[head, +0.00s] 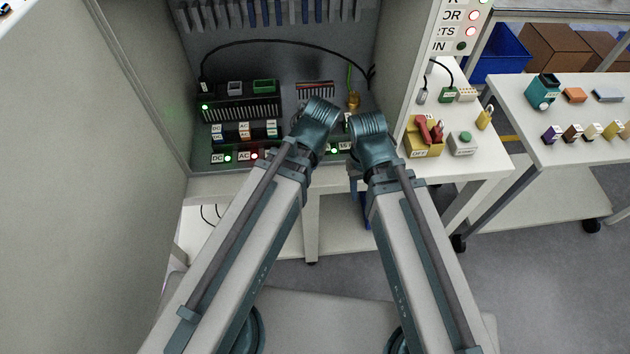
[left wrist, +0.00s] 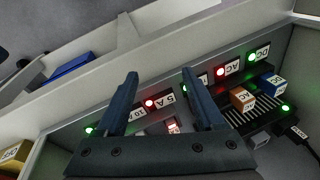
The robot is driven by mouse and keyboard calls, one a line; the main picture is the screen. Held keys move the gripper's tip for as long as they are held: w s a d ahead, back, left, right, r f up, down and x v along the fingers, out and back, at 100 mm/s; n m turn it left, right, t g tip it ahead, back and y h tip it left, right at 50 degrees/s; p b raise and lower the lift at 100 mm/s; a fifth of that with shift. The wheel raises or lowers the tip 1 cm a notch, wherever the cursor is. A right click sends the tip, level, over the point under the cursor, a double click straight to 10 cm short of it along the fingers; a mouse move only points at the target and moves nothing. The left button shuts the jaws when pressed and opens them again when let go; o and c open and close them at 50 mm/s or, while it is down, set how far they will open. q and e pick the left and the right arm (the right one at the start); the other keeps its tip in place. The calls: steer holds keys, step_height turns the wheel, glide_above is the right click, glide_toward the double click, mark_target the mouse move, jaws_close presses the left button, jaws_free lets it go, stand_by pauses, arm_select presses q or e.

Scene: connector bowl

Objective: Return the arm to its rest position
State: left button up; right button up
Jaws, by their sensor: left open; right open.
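My left arm reaches up from the lower left in the head view, its wrist end (head: 318,120) in front of the open grey cabinet (head: 300,62). In the left wrist view my left gripper (left wrist: 160,76) is open, with nothing between its two fingers. The fingers point over the cabinet's front strip of labelled sockets and lights. My right arm reaches up beside it, and my right gripper (head: 369,126) is just right of the left one at the cabinet's front. It holds nothing that I can see; its fingertips are mostly hidden.
The cabinet holds a black terminal block (head: 238,108) and labelled connectors (head: 232,131). The side table has a yellow box with a red switch (head: 423,140) and a green button (head: 462,143). A further table (head: 580,110) has several small parts. The cabinet's door (head: 80,180) stands left.

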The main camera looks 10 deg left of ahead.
arm_select(q)
steer(key=s+d+m+g+h, duration=0.1)
steer(key=s+d+m, duration=0.2)
steer(key=s+d, duration=0.2)
steer(key=shift+s+f+g+h, duration=0.2)
steer(key=shift+f+g+h, duration=0.1)
steer(key=shift+f+h, duration=0.1)
